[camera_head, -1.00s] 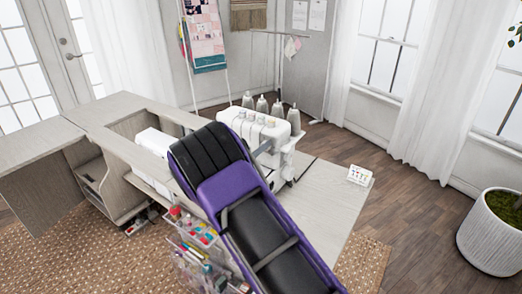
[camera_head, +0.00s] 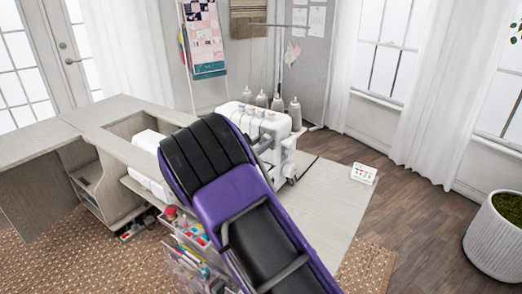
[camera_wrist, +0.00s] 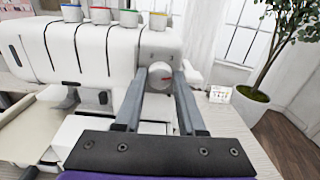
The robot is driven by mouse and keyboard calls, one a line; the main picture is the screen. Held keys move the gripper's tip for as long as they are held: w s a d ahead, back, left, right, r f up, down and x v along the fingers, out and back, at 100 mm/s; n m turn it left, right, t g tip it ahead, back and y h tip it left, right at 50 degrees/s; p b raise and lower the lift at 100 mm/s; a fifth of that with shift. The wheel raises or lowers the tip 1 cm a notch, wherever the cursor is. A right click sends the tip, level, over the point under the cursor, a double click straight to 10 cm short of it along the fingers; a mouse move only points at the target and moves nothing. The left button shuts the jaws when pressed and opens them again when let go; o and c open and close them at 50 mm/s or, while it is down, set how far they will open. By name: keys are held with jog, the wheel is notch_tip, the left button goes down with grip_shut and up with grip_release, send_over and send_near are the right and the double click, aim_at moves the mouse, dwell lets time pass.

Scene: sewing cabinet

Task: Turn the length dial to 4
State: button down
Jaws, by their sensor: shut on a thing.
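The length dial (camera_wrist: 160,76) is a pale round knob with a short red mark on its face, on the end of the white serger (camera_wrist: 90,50). The red mark looks roughly level in the wrist view. Small marks above the dial are too blurred to read. My gripper (camera_wrist: 160,80) has its two grey fingers on the left and right sides of the dial and is shut on it. In the head view, the serger (camera_head: 262,121) stands on the cabinet table, and my purple and black arm hides the dial and most of the gripper.
Several thread cones (camera_head: 278,103) stand behind the serger. A white sewing machine (camera_head: 150,150) is left of my arm. A small card (camera_head: 363,174) lies on the table's right part, which is otherwise clear. A clear organizer (camera_head: 190,245) hangs at the front. A potted tree (camera_wrist: 250,105) stands beyond.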

jog(key=shift+f+m+b, duration=0.1)
jog(key=shift+m+b, duration=0.85)
jog(key=shift+m, duration=0.25)
jog(key=c, duration=0.5)
grip_release()
jog(key=p+v, duration=0.1)
jog(key=v, duration=1.6)
jog(key=shift+s, duration=0.25)
jog(key=shift+a, duration=0.15)
